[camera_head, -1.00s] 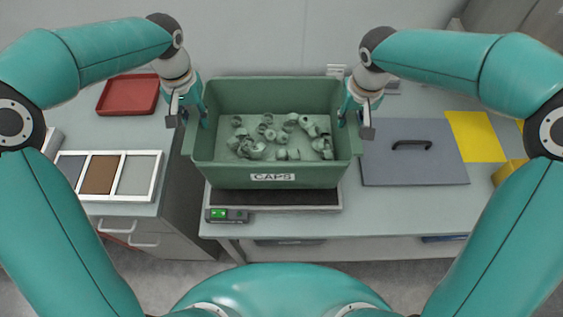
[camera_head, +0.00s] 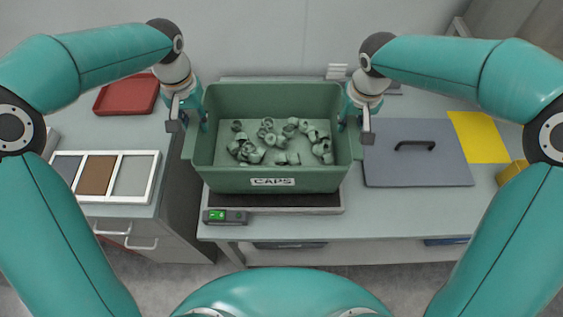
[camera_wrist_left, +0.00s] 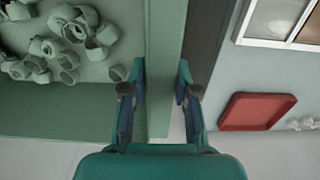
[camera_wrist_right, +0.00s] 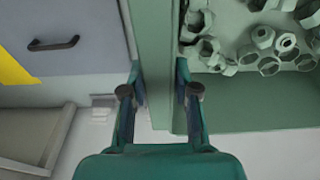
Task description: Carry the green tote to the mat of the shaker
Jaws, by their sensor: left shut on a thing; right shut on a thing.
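I cannot tell whether the tote touches the mat. My left gripper (camera_head: 192,120) is shut on the tote's left wall; the left wrist view shows the wall between its fingers (camera_wrist_left: 158,100). My right gripper (camera_head: 352,120) is shut on the right wall, also seen between the fingers in the right wrist view (camera_wrist_right: 160,100).
A grey lid-like panel with a black handle (camera_head: 416,165) and a yellow sheet (camera_head: 480,137) lie on the bench to the right. A red tray (camera_head: 127,95) and a three-part white-framed tray (camera_head: 135,176) are on the left bench. A gap separates the benches.

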